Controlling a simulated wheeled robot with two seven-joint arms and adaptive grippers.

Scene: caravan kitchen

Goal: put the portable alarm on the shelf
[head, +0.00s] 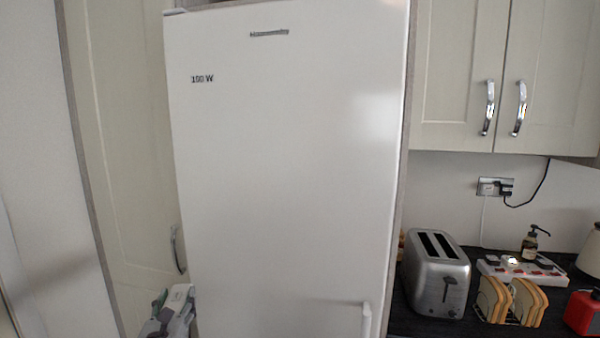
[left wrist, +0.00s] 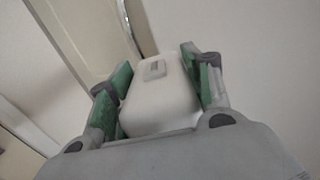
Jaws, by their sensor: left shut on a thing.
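My left gripper (left wrist: 158,85) is shut on a white rounded box, the portable alarm (left wrist: 160,98), which sits between the green-padded fingers in the left wrist view. A small grey patch shows on the alarm's face. In the head view my left gripper (head: 172,308) is at the bottom left, in front of the lower left edge of the fridge; the alarm cannot be made out clearly there. No shelf can be made out in either view. My right gripper is not in view.
A tall white fridge (head: 285,180) fills the middle. A cream cupboard door with a handle (head: 178,250) is left of it. At right, a dark counter holds a toaster (head: 437,275), a toast rack (head: 510,302), a power strip (head: 520,268) and a red item (head: 582,313), below wall cupboards (head: 500,75).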

